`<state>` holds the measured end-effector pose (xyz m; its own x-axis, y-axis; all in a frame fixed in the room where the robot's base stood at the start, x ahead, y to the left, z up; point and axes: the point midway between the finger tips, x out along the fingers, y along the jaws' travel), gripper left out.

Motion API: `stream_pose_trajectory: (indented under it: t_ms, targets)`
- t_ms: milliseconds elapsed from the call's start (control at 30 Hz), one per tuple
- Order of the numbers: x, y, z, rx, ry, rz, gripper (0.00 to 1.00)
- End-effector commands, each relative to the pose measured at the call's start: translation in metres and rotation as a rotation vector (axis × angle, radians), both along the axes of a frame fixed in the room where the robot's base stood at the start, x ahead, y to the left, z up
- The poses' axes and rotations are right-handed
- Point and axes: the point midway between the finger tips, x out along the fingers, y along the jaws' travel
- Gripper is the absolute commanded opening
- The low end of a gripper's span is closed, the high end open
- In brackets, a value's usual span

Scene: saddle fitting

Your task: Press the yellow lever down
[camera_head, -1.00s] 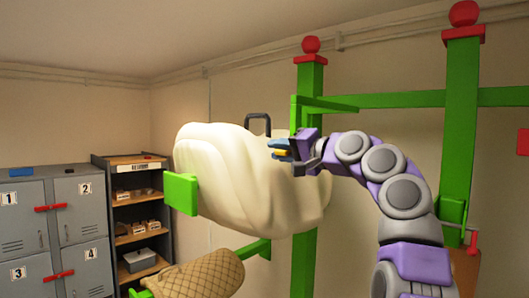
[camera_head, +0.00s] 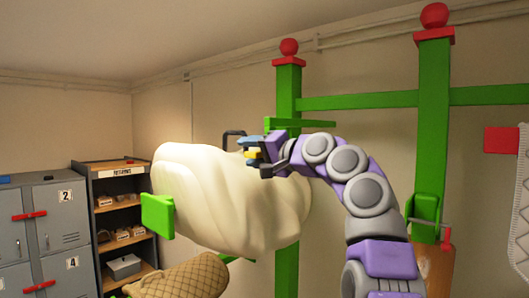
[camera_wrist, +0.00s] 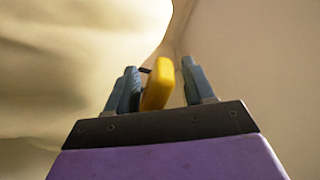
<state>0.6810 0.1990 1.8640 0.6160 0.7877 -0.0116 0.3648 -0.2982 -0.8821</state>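The yellow lever (camera_wrist: 157,84) shows in the wrist view between the two blue fingers of my gripper (camera_wrist: 160,88). It lies close to the left finger, and a gap shows between it and the right finger. I cannot tell whether the left finger touches it. In the head view my gripper (camera_head: 250,147) is at the upper right part of the large cream saddle-like form, and a small piece of the yellow lever (camera_head: 250,154) shows at the fingers. The rest of the lever is hidden there. The fingers are apart.
The cream form (camera_head: 220,200) fills the space left of my gripper. Green posts (camera_head: 433,120) and a green bar (camera_head: 360,101) stand behind my arm. A brown quilted piece (camera_head: 185,278) is below. Grey lockers (camera_head: 60,215) and a shelf (camera_head: 120,170) stand at left.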

Motion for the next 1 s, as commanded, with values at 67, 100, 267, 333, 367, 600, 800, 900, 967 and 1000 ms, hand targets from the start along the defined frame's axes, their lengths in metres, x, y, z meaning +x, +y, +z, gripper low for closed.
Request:
stream_pose_trajectory:
  t_ms: [67, 100, 267, 333, 367, 600, 800, 900, 967, 1000]
  targets:
    - [-0.003, -0.005, 0.004, 0.007, -0.006, 0.004, 0.45]
    - [-0.003, -0.009, 0.005, 0.009, -0.007, 0.003, 0.45]
    - [-0.004, -0.017, 0.007, 0.015, -0.010, 0.000, 0.45]
    - [-0.004, -0.020, 0.009, 0.016, -0.011, -0.001, 0.45]
    - [-0.005, -0.021, 0.009, 0.016, -0.012, -0.002, 0.45]
    - [-0.005, -0.021, 0.010, 0.017, -0.014, -0.003, 0.45]
    - [-0.005, -0.018, 0.010, 0.016, -0.012, -0.002, 0.45]
    - [-0.005, -0.016, 0.009, 0.014, -0.012, -0.001, 0.45]
    - [-0.006, -0.016, 0.009, 0.014, -0.012, 0.000, 0.45]
    - [-0.007, -0.017, 0.009, 0.014, -0.012, 0.000, 0.45]
